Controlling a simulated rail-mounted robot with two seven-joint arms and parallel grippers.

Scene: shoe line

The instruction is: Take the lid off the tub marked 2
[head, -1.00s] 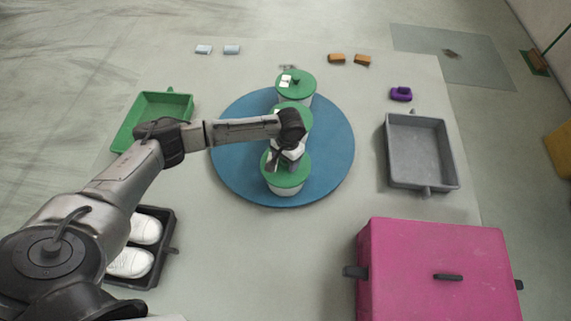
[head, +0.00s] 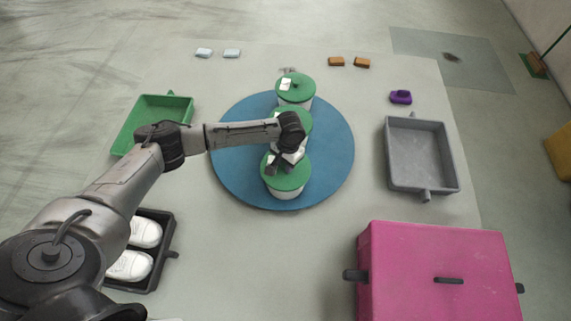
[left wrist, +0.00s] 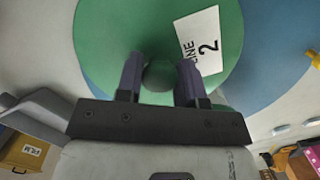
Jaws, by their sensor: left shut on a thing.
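The tub marked 2 (head: 287,194) is a white tub at the front of the blue turntable, with a round green lid (head: 291,181) on it. In the left wrist view the lid (left wrist: 110,35) fills the top, with a white label (left wrist: 199,42) reading "LINE 2". My left gripper (head: 281,164) comes down over this lid from above. In the left wrist view its two dark fingers (left wrist: 160,80) are shut on the lid's round green knob (left wrist: 160,73). I see no clear gap between lid and tub. My right gripper is not in view.
Two more green-lidded tubs stand behind on the blue turntable (head: 235,170), the middle one partly hidden by my arm. A green tray (head: 150,120) and a dark tray of white shoes (head: 160,275) are left. A grey tray (head: 420,155) and a pink box (head: 430,270) are right.

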